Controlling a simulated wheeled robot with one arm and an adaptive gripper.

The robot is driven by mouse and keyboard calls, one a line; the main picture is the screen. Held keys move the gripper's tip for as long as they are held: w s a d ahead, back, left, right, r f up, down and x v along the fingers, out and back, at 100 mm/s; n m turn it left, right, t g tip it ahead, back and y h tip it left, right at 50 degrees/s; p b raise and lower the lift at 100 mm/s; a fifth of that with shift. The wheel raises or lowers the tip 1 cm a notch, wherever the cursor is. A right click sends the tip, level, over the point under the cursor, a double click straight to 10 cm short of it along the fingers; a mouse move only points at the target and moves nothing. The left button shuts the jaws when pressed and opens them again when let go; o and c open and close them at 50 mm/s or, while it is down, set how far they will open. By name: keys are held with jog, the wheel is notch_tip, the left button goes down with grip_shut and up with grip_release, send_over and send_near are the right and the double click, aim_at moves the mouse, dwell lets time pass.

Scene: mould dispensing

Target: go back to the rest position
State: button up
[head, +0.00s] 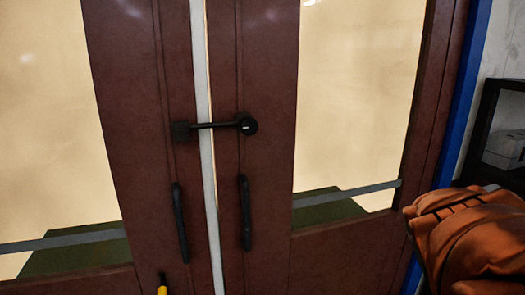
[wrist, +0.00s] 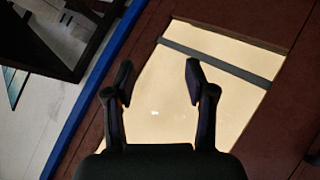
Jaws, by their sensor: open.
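In the wrist view, my gripper (wrist: 159,80) is open, its two dark fingers spread wide with nothing between them. Behind the fingers is a pale window panel (wrist: 222,62) in a dark red door (wrist: 283,115). The gripper appears apart from the door; the exact distance cannot be told. The gripper's fingers do not show in the head view.
In the head view, a black bar latch (head: 215,126) lies level across both door leaves, above two black handles (head: 180,222) (head: 245,212). A blue frame strip (head: 468,95) and black shelf (head: 480,130) stand right. A yellow-tipped item (head: 162,289) shows at the bottom.

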jog(key=s+a+f+m+g+y, duration=0.1)
jog(key=s+a+f+g+y, duration=0.45)
jog(key=s+f, duration=0.85)
jog(key=s+a+f+g, duration=0.2)
jog(key=s+a, duration=0.3)
jog(key=s, duration=0.1)
jog(key=s+a+f+g+y, duration=0.1)
jog(key=s+a+f+g, duration=0.1)
jog(key=s+a, duration=0.3)
jog(key=shift+s+a+g, duration=0.15)
jog(key=shift+s+g, duration=0.55)
jog(key=shift+g, duration=0.15)
